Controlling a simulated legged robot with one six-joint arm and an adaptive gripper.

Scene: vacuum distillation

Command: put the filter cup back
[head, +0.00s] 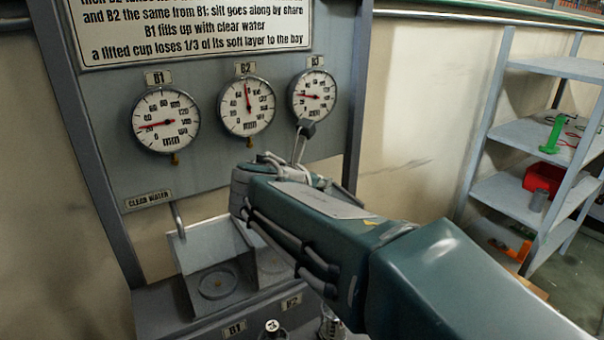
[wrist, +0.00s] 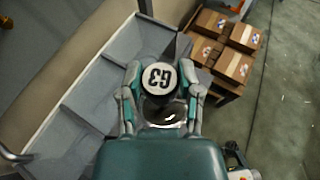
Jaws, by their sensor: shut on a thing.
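My gripper (wrist: 160,70) is shut on the filter cup (wrist: 160,77), with one finger on each side of it. The cup's round white top carries a dark mark that looks like "63" or "G3". In the wrist view the cup covers part of the near wall of the grey bays (wrist: 97,92), by the end bay; its height above them I cannot tell. In the head view my arm hides the gripper, the held cup and the B3 bay. The B1 bay (head: 212,283) shows a round seat and no cup; the B2 bay is partly hidden.
Dial gauges B1 (head: 165,121), B2 (head: 246,104) and B3 (head: 314,96) hang on the panel behind the bays. A small white-topped item (head: 272,326) stands in front of the bays. Cardboard boxes (wrist: 232,63) lie beyond the end bay. A shelf (head: 535,140) stands at the right.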

